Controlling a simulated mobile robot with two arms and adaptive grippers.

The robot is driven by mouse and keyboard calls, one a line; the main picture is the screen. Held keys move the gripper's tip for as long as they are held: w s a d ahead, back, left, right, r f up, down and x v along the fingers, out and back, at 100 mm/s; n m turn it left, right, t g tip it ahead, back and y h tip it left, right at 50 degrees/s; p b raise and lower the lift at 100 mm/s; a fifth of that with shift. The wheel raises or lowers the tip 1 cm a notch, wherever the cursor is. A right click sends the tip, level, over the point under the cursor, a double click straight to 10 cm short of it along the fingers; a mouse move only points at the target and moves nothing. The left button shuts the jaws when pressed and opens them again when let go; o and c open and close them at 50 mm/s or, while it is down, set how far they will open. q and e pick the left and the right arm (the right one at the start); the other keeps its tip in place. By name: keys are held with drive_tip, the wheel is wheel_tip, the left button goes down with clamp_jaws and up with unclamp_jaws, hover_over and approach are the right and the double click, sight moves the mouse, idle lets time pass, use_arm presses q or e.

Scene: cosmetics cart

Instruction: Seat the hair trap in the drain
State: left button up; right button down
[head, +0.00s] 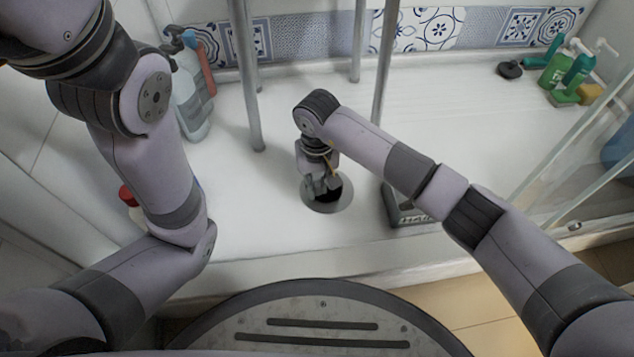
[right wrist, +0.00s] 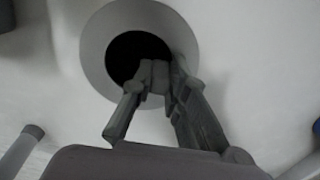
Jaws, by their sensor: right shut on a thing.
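The drain (head: 318,208) is a round dark hole with a wide grey ring in the white shower floor. It also shows in the right wrist view (right wrist: 95,50). My right gripper (head: 322,187) points down over the drain, its fingertips overlapping the dark opening. In the right wrist view the fingers (right wrist: 154,78) close together at the hole's near edge. They are shut on the hair trap, which is mostly hidden and hard to tell from the grey fingertips. I cannot tell how deep it sits. My left arm stands at the left, its gripper out of the picture.
Metal poles (head: 246,80) rise behind the drain. Bottles (head: 188,100) stand at the back left, green bottles (head: 557,68) and a black round object (head: 510,69) at the back right. The floor between is clear.

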drive_tip(key=c, duration=1.6)
unclamp_jaws()
drive_tip(key=shift+r, duration=0.1)
wheel_tip(320, 180, up, 13)
drive_tip(key=p, duration=0.9)
drive_tip(key=shift+r+p, duration=0.1)
drive_tip(key=shift+p, duration=0.2)
